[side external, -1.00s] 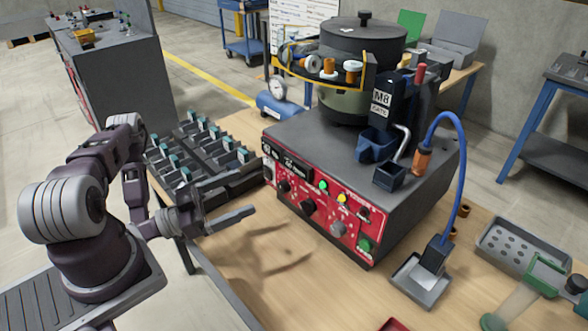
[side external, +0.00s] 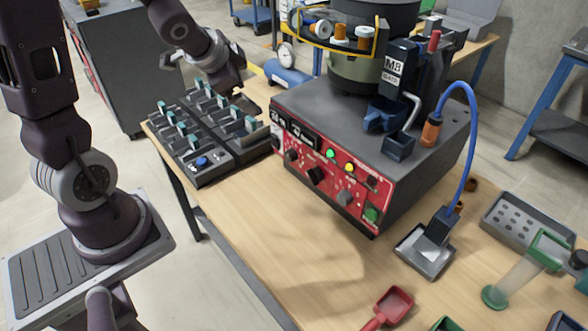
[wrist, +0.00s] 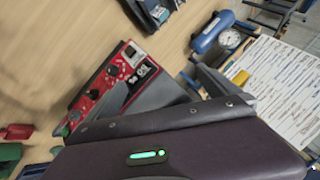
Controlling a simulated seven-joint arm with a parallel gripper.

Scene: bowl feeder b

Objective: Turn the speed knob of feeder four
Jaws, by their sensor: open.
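The feeder (side external: 400,170) is a dark box with a round bowl on top and a red front panel. The panel carries black knobs (side external: 316,175), a grey knob (side external: 344,198), a green and a yellow lamp and a green switch. I cannot read which knob is the speed knob of feeder four. In the wrist view the red panel (wrist: 104,84) shows tilted at the left, with its knobs partly visible. My gripper (side external: 238,100) is open and empty, raised above the back of the switch bank, left of the feeder and apart from the knobs. Its fingertips are hard to make out.
A dark bank of teal-tipped switches (side external: 212,135) stands left of the feeder. A blue tank with a gauge (side external: 290,72) is behind it. A blue cable arches at the feeder's right, down to a grey tray (side external: 425,252). A red scoop (side external: 392,305) lies in front. Table before the panel is clear.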

